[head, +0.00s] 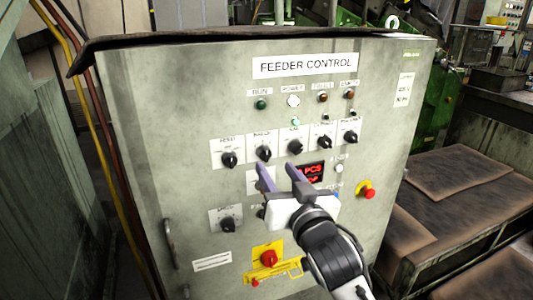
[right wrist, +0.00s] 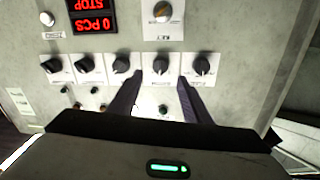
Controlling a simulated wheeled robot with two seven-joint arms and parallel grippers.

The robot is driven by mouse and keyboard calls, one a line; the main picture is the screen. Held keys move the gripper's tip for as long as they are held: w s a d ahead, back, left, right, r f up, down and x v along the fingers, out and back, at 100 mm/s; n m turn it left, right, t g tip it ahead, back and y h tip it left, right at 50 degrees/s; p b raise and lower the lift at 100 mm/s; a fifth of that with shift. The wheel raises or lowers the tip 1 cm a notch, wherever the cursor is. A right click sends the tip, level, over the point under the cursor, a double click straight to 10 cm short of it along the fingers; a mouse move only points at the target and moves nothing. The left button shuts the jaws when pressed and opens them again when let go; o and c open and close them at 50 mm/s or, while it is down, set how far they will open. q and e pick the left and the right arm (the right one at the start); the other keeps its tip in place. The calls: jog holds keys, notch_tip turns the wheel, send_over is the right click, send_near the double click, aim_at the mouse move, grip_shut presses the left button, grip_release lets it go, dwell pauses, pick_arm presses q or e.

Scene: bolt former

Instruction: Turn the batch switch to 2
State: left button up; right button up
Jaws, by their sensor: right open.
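The grey panel marked FEEDER CONTROL (head: 210,100) fills the head view. It carries a row of black rotary knobs. The second knob from the left (head: 263,153) has a small blurred label that looks like BATCH; its setting cannot be read. The same knob appears inverted in the right wrist view (right wrist: 161,65). My right gripper (head: 276,166) is open and empty, in front of the panel just below the row. In the right wrist view its two fingers (right wrist: 156,82) point either side of that knob; contact cannot be told. My left gripper is not in view.
Neighbouring knobs (head: 229,159) and (head: 295,147) sit close on both sides. A red display (head: 312,171) is right of the fingers. A red emergency button (head: 368,193) and a red-yellow main switch (head: 268,258) are lower. Lamps (head: 293,101) line the top.

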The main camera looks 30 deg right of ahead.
aim_at(267, 156)
jog(key=x, duration=0.6)
jog(key=shift+w+d+p, duration=0.1)
jog(key=shift+w+p, duration=0.2)
jog(key=shift+p, duration=0.1)
jog(key=c, duration=1)
